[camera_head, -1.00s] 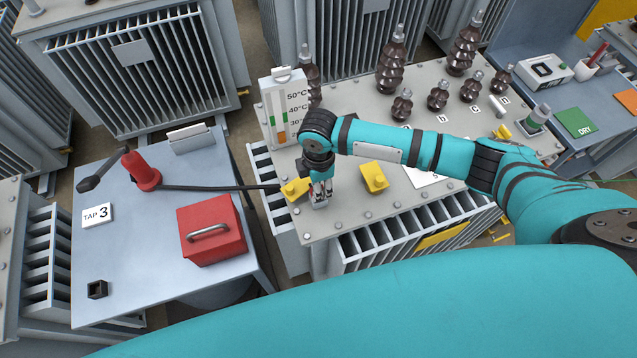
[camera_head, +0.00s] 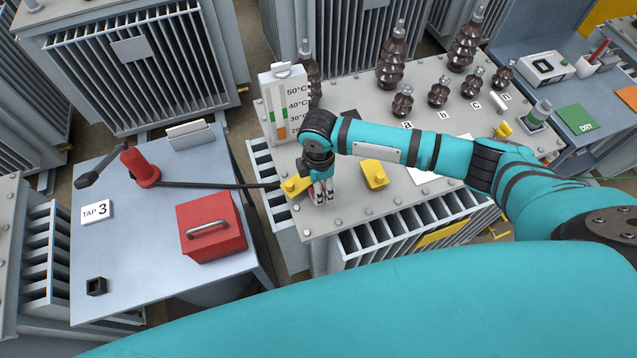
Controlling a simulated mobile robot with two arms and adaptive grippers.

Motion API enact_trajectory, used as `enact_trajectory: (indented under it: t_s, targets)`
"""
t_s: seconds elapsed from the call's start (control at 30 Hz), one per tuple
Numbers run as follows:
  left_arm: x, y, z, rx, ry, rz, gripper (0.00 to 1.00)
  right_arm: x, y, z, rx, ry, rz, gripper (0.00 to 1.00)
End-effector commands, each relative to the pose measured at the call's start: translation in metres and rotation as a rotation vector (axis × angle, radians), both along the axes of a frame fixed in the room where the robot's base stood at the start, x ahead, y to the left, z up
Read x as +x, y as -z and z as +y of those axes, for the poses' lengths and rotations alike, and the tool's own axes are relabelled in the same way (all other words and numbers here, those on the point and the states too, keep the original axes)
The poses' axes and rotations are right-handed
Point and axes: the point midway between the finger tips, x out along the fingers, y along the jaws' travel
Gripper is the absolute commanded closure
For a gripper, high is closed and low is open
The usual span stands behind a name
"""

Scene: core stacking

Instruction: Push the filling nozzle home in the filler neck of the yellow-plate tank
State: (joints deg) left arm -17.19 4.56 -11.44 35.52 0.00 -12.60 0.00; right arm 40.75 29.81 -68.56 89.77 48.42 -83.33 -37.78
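The yellow-plate tank (camera_head: 300,215) is the grey one in the middle, with a yellow plate (camera_head: 441,236) on its near side. My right gripper (camera_head: 324,199) points down at the tank top's near left corner. Its two fingertips show slightly apart, with a small reddish patch beside them; I cannot tell whether they grip anything. A yellow piece (camera_head: 296,187) sits just left of the gripper, where a dark hose (camera_head: 215,186) ends. The filling nozzle and filler neck cannot be clearly made out; the gripper covers that spot. My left gripper is not in view.
A yellow block (camera_head: 374,174) stands right of the gripper. A temperature gauge (camera_head: 280,105) and brown bushings (camera_head: 391,65) rise behind. Left, a table (camera_head: 140,270) carries a red pump-like unit (camera_head: 140,167) and a red box (camera_head: 211,228). My teal body part fills the foreground.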

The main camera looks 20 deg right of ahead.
Motion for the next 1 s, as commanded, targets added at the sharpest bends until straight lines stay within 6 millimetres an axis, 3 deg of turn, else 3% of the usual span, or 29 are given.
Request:
enact_trajectory:
  t_s: [0.17,0.7,1.0]
  targets:
    - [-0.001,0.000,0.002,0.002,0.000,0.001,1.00,0.001,-0.009,0.000,0.001,0.000,-0.002,0.46]
    - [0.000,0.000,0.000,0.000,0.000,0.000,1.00,0.000,-0.109,0.000,0.001,0.000,-0.002,0.46]
    - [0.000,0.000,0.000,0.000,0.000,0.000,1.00,-0.001,-0.120,0.000,0.000,0.000,0.001,0.46]
